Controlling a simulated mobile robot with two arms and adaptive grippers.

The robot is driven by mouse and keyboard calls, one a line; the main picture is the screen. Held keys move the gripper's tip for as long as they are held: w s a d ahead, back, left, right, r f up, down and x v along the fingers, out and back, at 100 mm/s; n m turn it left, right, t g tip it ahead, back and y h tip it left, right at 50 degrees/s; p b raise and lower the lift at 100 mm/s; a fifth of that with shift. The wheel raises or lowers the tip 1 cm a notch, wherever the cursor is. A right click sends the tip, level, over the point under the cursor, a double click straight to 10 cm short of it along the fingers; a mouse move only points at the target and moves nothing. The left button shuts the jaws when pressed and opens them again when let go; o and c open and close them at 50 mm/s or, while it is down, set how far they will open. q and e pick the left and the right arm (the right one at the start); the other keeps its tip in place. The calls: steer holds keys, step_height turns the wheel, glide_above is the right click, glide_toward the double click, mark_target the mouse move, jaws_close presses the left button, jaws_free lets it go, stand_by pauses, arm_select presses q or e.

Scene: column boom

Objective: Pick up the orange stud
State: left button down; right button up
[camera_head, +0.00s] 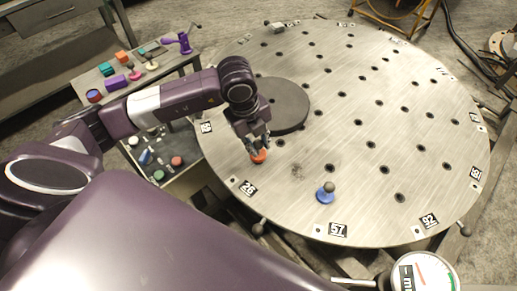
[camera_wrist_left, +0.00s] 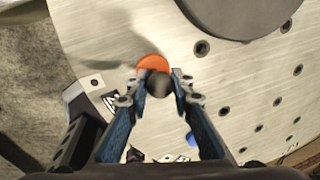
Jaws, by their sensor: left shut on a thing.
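The orange stud (camera_head: 259,156) is on the round metal table (camera_head: 340,130), near its left edge. In the left wrist view the stud (camera_wrist_left: 153,63) shows an orange disc base with a dark round knob on top. My left gripper (camera_head: 254,143) comes down over it from above. In the wrist view the two fingertips of this gripper (camera_wrist_left: 158,86) are closed on either side of the dark knob. The head view does not show clearly whether the base touches the table. My right gripper is not in view.
A blue stud (camera_head: 325,193) with a dark knob stands on the table to the right. A dark round disc (camera_head: 284,106) lies just behind my gripper. Holes dot the tabletop. A side bench (camera_head: 125,75) with coloured parts stands at left.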

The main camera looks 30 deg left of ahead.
arm_select(q)
step_height(320, 180, up, 17)
steer(key=shift+r+b, duration=0.2)
steer(key=shift+b, duration=0.15)
stand_by(0.3)
